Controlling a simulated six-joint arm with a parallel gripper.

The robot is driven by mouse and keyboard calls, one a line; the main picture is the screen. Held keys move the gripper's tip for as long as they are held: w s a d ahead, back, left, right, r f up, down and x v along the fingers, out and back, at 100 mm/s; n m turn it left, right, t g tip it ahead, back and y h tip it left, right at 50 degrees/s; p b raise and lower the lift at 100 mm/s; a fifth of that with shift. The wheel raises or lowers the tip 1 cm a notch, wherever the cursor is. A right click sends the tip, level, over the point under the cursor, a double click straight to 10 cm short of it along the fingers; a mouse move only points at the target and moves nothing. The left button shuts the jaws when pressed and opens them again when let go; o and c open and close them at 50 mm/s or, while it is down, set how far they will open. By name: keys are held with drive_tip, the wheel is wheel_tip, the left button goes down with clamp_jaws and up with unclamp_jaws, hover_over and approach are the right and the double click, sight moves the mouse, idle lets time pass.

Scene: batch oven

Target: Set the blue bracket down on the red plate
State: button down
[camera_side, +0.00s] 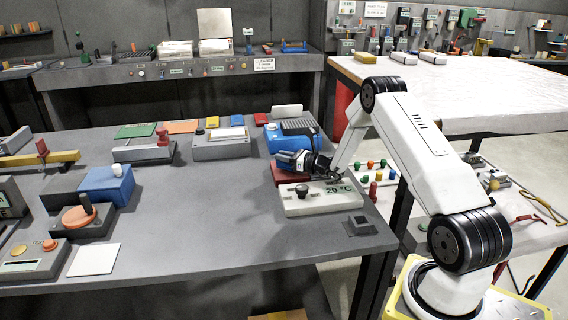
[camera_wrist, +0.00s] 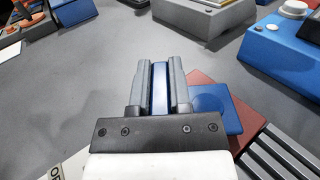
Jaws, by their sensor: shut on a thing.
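The blue bracket shows in the side view (camera_side: 287,157) and in the wrist view (camera_wrist: 216,106), where its flat part with a round hole lies right of my fingers. My gripper (camera_wrist: 160,68) is shut on the bracket's upright blue part, between the two grey fingers. In the side view my gripper (camera_side: 309,162) is low, at the right part of the grey table. The red plate (camera_side: 284,178) is under the bracket in the side view, and its edges show around the bracket in the wrist view (camera_wrist: 250,131). I cannot tell whether bracket and plate touch.
A pale box with a black knob and a "20 °C" display (camera_side: 325,201) stands just in front of the plate. A blue device (camera_side: 275,137) stands close behind it. A small dark block (camera_side: 359,226) sits near the right edge. The table's middle is clear.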

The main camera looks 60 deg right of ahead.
drive_tip(key=shift+f, duration=0.85)
idle(0.9)
drive_tip(key=shift+c, duration=2.4)
unclamp_jaws()
drive_tip(key=shift+s, duration=0.1)
drive_tip(key=shift+s+d, duration=0.2)
drive_tip(key=shift+s, duration=1.05)
drive_tip(key=shift+s+d, duration=0.2)
drive_tip(key=shift+s, duration=1.05)
drive_tip(key=shift+s+d, duration=0.2)
drive_tip(key=shift+s, duration=1.05)
